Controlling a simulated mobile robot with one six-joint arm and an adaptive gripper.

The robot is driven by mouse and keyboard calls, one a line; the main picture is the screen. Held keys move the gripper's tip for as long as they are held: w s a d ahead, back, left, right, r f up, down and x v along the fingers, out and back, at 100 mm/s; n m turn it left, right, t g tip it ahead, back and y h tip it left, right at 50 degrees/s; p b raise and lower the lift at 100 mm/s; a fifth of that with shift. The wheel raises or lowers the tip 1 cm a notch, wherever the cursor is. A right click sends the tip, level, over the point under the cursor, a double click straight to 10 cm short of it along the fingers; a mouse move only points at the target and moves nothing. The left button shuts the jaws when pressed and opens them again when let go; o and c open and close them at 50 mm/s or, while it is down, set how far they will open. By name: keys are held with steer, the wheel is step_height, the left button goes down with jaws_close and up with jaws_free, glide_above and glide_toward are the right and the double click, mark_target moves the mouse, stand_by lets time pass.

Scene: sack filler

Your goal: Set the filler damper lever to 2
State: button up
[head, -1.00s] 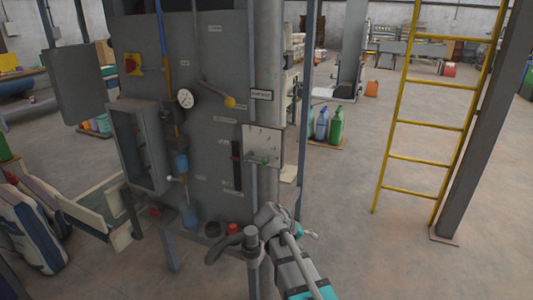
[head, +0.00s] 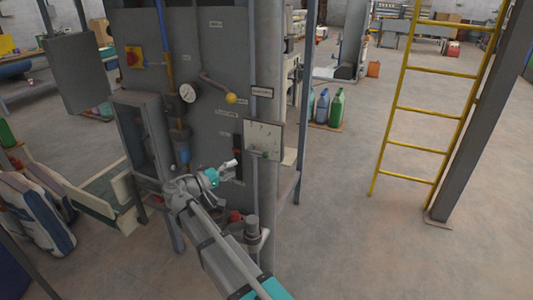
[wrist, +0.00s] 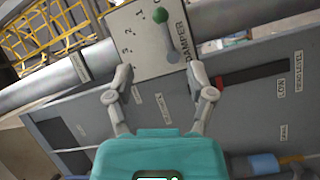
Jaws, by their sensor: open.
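The filler damper is a pale plate (head: 264,137) on the right side of the grey filler cabinet, with a short lever ending in a green knob (head: 264,154). In the wrist view the plate (wrist: 138,50) carries the word DAMPER and a row of numerals. The grey lever (wrist: 171,42) has its green knob (wrist: 160,17) near the numeral 1; the exact mark is hard to tell. My gripper (wrist: 160,78) is open and empty, its fingers apart on the near side of the plate, not touching the lever. In the head view my gripper (head: 230,171) is left of and below the plate.
A post runs behind the damper plate. A yellow ladder (head: 400,108) stands to the right, with open floor between.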

mark_target(266, 153)
steer(key=shift+d, duration=0.1)
steer(key=x, duration=1.3)
steer(key=shift+w+d, duration=0.25)
steer(key=shift+w, duration=0.1)
jaws_close()
steer(key=shift+d, duration=0.25)
steer(key=shift+a, duration=0.15)
